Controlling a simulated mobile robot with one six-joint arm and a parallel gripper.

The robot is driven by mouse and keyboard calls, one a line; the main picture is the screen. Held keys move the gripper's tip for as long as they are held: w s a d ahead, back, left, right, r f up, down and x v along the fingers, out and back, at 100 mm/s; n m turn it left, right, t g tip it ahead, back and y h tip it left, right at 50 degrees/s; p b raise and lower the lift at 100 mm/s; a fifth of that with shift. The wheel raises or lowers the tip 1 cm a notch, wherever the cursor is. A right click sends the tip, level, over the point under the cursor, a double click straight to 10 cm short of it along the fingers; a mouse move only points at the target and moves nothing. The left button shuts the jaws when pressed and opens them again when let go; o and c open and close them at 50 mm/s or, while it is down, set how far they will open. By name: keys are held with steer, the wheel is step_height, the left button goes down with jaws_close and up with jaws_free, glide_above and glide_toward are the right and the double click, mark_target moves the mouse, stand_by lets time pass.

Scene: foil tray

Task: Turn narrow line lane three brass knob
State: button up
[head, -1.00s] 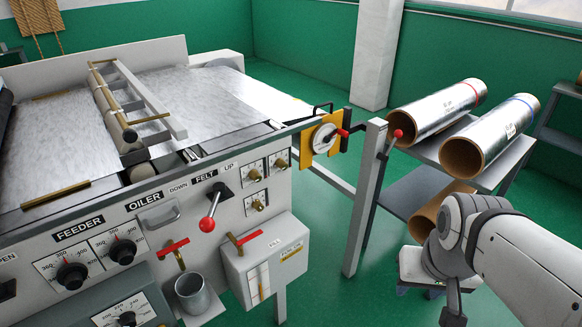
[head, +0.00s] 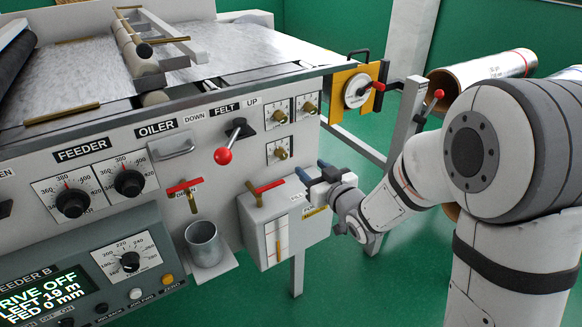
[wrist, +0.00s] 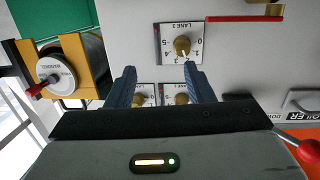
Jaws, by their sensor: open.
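The lane 3 brass knob (wrist: 182,45) sits on a small white numbered dial plate labelled LANE 3 in the wrist view. A pale pointer mark shows on its lower side there. In the head view it is the lower knob (head: 280,153) of three on the machine's front panel. My gripper (head: 314,169) is open and empty, to the right of and slightly below that knob. In the wrist view its two dark blue fingers (wrist: 160,70) point toward the panel, below the lane 3 plate and apart from the knob.
Two similar brass knobs (head: 276,116) (head: 310,106) sit above. A red-balled felt lever (head: 223,155) is to the left. A red-handled valve (head: 268,186) on a white box (head: 287,230) lies below. A yellow plate with a white dial (head: 357,92) is to the right.

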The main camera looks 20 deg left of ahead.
mark_target(285, 158)
steer(key=shift+s+a+f+n+y, duration=0.25)
steer(key=shift+a+y, duration=0.2)
steer(key=shift+a, duration=0.2)
steer(key=shift+s+a+f+n+y, duration=0.15)
steer(key=shift+s+a+f+y, duration=0.1)
steer(key=shift+a+y, duration=0.3)
steer(key=shift+w+a, duration=0.1)
steer(key=shift+a, duration=0.25)
steer(key=x, duration=0.7)
steer(key=shift+w+a, duration=0.1)
